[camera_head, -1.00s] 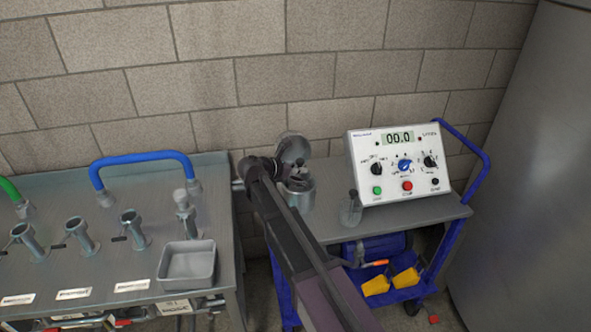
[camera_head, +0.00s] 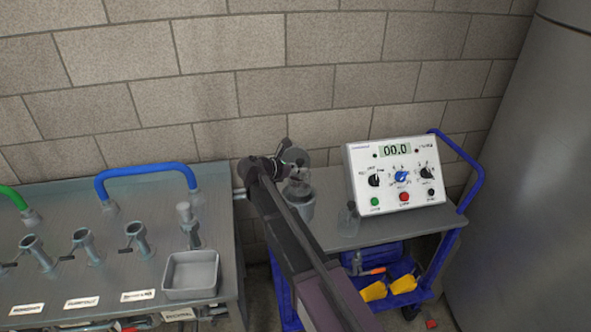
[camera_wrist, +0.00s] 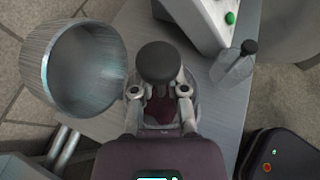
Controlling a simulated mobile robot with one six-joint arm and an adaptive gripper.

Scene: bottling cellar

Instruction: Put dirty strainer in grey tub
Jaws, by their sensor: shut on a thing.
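My gripper (camera_wrist: 157,92) is shut on a dark round knob (camera_wrist: 157,62), with a finger on each side. The knob seems to belong to a round, glassy, lid-like piece (camera_head: 296,158), held tilted above the trolley. An open metal pot (camera_head: 303,207) stands on the trolley just below it. A large open metal vessel, perhaps this pot, fills the left of the wrist view (camera_wrist: 85,68). I cannot make out for sure which thing is the dirty strainer. The grey tub (camera_head: 190,272) stands on the bench at left and looks empty.
A glass flask with a dark stopper (camera_head: 348,218) and a white control box (camera_head: 398,178) stand on the trolley (camera_head: 335,236). Several spouts line the bench (camera_head: 60,190), beside a blue pipe (camera_head: 146,170). A large grey tank (camera_head: 520,190) is at right.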

